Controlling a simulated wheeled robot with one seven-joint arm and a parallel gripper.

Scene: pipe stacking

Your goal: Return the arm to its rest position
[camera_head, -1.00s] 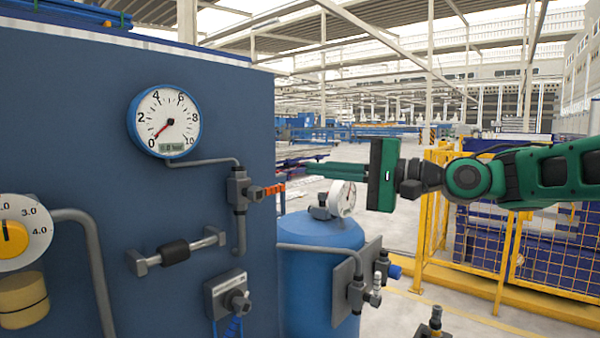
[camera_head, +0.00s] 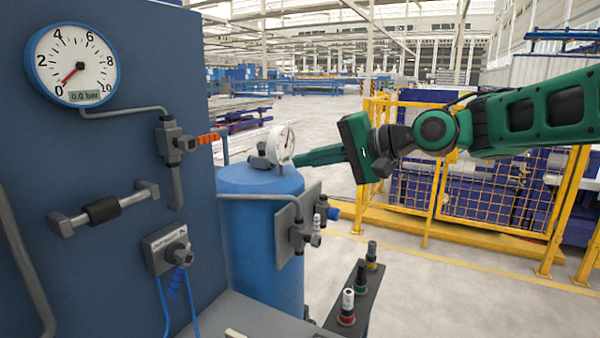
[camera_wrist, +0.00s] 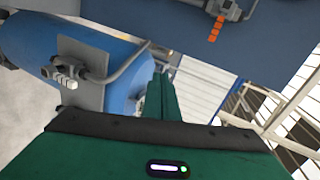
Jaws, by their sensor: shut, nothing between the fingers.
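My green arm reaches in from the right in the head view. My gripper (camera_head: 296,159) points left, its fingers together and empty, with the tips overlapping the edge of the small gauge on the blue tank (camera_head: 262,235). I cannot tell how far apart the tips and that gauge are. In the wrist view the closed fingers of my gripper (camera_wrist: 161,80) point up the picture, with the blue tank (camera_wrist: 75,40) to their left.
A blue panel (camera_head: 150,120) at left carries a large gauge (camera_head: 72,64) reading 0.0 bar and a valve with an orange handle (camera_head: 208,138). A yellow fence (camera_head: 440,195) stands behind my arm. A dark rack (camera_head: 362,295) with several fittings stands at lower middle.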

